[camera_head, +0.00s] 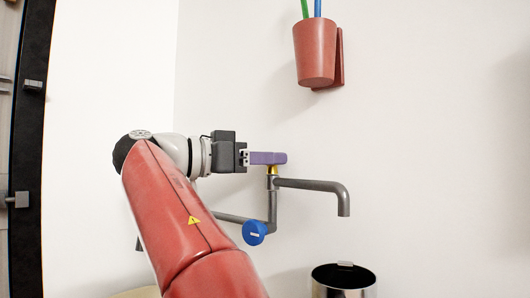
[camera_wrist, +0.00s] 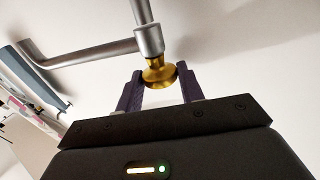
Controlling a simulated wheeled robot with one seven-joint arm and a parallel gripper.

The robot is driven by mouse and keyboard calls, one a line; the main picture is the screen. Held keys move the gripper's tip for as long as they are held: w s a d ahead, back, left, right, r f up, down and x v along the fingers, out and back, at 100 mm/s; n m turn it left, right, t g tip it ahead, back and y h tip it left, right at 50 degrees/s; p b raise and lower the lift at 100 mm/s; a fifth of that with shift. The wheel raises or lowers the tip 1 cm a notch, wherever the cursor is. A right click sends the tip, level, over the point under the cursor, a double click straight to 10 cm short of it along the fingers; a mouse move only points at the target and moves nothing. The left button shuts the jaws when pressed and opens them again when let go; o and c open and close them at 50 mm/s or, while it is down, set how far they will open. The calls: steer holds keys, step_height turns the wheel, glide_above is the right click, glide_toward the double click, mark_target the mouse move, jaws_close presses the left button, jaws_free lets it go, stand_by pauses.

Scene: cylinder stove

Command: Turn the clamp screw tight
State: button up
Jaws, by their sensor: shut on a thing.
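The clamp screw appears to be the small gold round knob (camera_wrist: 158,76) under the grey pipe joint (camera_wrist: 150,40) in the wrist view. In the head view only a bit of its yellow shows (camera_head: 273,170), just below my fingers at the top of the grey pipe. My gripper (camera_head: 281,158) reaches in from the left, with its purple fingers level. In the wrist view the two fingertips (camera_wrist: 160,70) are at opposite sides of the gold knob, shut on it. The fingers hide most of the knob in the head view.
A grey spout (camera_head: 315,186) runs right and bends down. A blue round handle (camera_head: 254,232) sits on the pipe below my gripper. A dark metal pot (camera_head: 343,291) stands below the spout. A red cup (camera_head: 315,52) hangs on the wall above. The wall right of the spout is bare.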

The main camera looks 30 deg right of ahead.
steer(key=o, duration=1)
steer(key=shift+c, duration=0.2)
steer(key=a, duration=0.8)
steer(key=shift+w, duration=0.2)
